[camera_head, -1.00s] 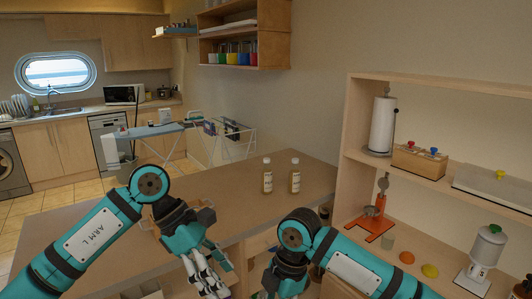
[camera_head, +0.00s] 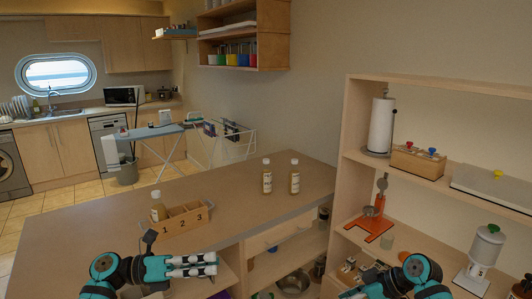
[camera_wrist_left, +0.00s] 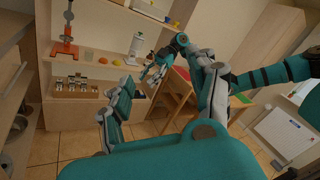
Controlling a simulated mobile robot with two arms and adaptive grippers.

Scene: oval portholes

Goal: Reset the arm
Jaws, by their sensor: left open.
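My left gripper (camera_head: 214,265) is low in the head view, pointing right, in front of the counter's near edge. Its fingers are apart and nothing shows between them. Its teal fingers also show in the left wrist view (camera_wrist_left: 113,112). My right arm is low at the right of the head view, and its gripper is partly cut off by the bottom edge. In the left wrist view the right gripper (camera_wrist_left: 152,73) is small, and its jaw state is unclear.
A wooden box (camera_head: 184,221) marked 1, 2, 3 stands on the counter (camera_head: 100,215), with a bottle (camera_head: 158,208) at its left end. Two bottles (camera_head: 267,178) (camera_head: 295,177) stand farther back. A shelf unit (camera_head: 440,84) rises at right. The counter's middle is clear.

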